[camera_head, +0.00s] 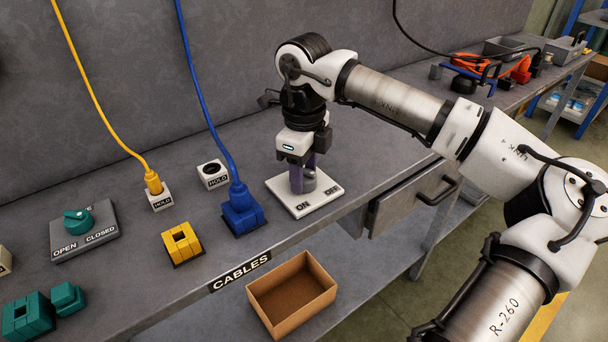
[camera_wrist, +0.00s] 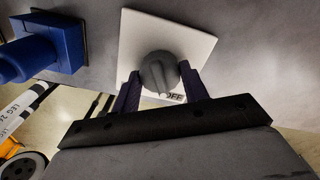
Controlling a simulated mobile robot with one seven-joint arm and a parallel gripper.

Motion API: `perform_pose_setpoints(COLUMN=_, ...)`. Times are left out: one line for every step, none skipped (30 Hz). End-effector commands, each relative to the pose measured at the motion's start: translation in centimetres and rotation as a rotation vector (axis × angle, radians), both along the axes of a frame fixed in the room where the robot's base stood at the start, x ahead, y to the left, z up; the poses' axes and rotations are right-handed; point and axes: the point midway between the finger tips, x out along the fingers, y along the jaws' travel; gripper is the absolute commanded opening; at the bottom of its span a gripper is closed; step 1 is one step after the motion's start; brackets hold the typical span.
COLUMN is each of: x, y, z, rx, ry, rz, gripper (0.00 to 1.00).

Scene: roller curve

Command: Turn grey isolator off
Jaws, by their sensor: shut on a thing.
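The grey isolator is a round grey knob (camera_wrist: 158,72) on a white square plate (camera_head: 325,196) marked ON at the left and OFF at the right. The knob also shows in the head view (camera_head: 309,181), partly hidden by my fingers. My gripper (camera_head: 302,176) points down over the plate, its dark purple fingers around the knob. In the wrist view my gripper (camera_wrist: 160,88) has one finger on each side of the knob, shut on it.
A blue plug (camera_head: 241,210) with its cable stands close left of the plate. A yellow block (camera_head: 182,243), a yellow-cabled plug (camera_head: 154,184) and a teal valve (camera_head: 77,222) are further left. An open cardboard box (camera_head: 291,294) sits below the bench edge. Tools (camera_head: 480,70) lie at the far right.

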Motion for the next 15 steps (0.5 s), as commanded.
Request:
perform_pose_setpoints(x=0.06, y=0.04, z=-0.06, rx=0.002, ry=-0.003, rz=0.035, gripper=0.21)
perform_pose_setpoints(x=0.06, y=0.04, z=-0.05, rx=0.001, ry=-0.003, rz=0.058, gripper=0.21)
perform_pose_setpoints(x=0.07, y=0.03, z=-0.04, rx=0.001, ry=-0.003, rz=0.087, gripper=0.21)
perform_pose_setpoints(x=0.06, y=0.04, z=-0.04, rx=0.001, ry=-0.003, rz=0.106, gripper=0.21)
perform_pose_setpoints(x=0.06, y=0.04, z=-0.03, rx=0.002, ry=-0.003, rz=0.127, gripper=0.21)
perform_pose_setpoints(x=0.07, y=0.05, z=-0.02, rx=0.002, ry=-0.003, rz=0.151, gripper=0.21)
perform_pose_setpoints(x=0.07, y=0.05, z=-0.01, rx=0.002, ry=-0.003, rz=0.167, gripper=0.21)
perform_pose_setpoints(x=0.07, y=0.06, z=0.0, rx=0.002, ry=-0.003, rz=0.184, gripper=0.21)
perform_pose_setpoints(x=0.07, y=0.06, z=0.02, rx=0.002, ry=-0.003, rz=0.203, gripper=0.21)
perform_pose_setpoints(x=0.07, y=0.06, z=0.03, rx=0.002, ry=-0.003, rz=0.217, gripper=0.21)
perform_pose_setpoints(x=0.06, y=0.06, z=0.04, rx=0.002, ry=-0.003, rz=0.228, gripper=0.21)
perform_pose_setpoints(x=0.06, y=0.06, z=0.05, rx=0.002, ry=-0.003, rz=0.243, gripper=0.21)
perform_pose_setpoints(x=0.06, y=0.06, z=0.06, rx=0.002, ry=-0.003, rz=0.253, gripper=0.21)
perform_pose_setpoints(x=0.06, y=0.06, z=0.07, rx=0.002, ry=-0.003, rz=0.261, gripper=0.21)
perform_pose_setpoints(x=0.06, y=0.06, z=0.08, rx=0.002, ry=-0.003, rz=0.272, gripper=0.21)
